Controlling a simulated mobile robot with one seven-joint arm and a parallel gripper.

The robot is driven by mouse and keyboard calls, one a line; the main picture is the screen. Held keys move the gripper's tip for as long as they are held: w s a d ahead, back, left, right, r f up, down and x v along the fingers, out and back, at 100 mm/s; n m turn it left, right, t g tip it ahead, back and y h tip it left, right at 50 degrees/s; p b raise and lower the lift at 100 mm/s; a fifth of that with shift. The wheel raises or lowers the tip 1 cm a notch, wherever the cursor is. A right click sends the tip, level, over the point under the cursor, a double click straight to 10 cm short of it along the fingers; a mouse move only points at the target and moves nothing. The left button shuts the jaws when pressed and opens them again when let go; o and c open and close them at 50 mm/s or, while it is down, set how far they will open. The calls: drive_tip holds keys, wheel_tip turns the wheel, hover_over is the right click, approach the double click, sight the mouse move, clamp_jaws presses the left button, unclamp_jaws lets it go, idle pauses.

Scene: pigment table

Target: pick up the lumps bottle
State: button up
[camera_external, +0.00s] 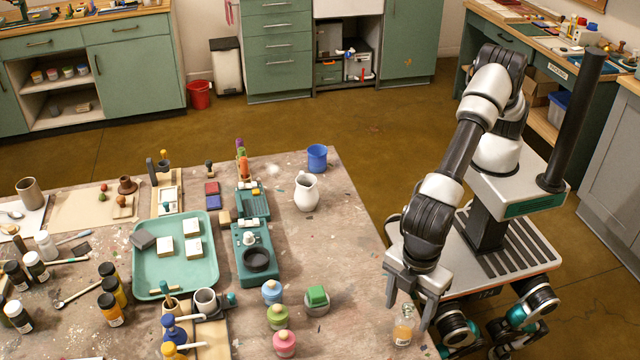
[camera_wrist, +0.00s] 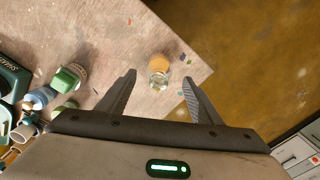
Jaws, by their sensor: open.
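A small clear bottle with amber contents (camera_external: 403,326) stands near the table's right front corner. No readable label shows, so I cannot confirm that it is the lumps bottle. In the wrist view the bottle (camera_wrist: 159,66) appears from above, between and slightly beyond the fingertips. My gripper (camera_external: 408,304) is open and empty, pointing down above the bottle. In the wrist view its two fingers (camera_wrist: 159,80) are spread to either side of the bottle, with no visible contact.
A grey pot with a green block (camera_external: 317,297) and blue, green and pink lidded jars (camera_external: 284,342) stand left of the bottle. A white jug (camera_external: 307,192) and blue cup (camera_external: 317,157) stand farther back. The table (camera_external: 350,260) is clear around the bottle.

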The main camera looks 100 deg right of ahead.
sight(405, 321)
drive_tip(key=shift+s+d+f+b, duration=0.1)
drive_tip(key=shift+f+b, duration=0.15)
drive_tip(key=shift+f, duration=1.15)
drive_tip(key=shift+d+f+b, duration=0.1)
drive_tip(key=shift+f+b, duration=0.1)
drive_tip(key=shift+f, duration=1.15)
drive_tip(key=shift+c, duration=0.4)
drive_tip(key=c, duration=1.1)
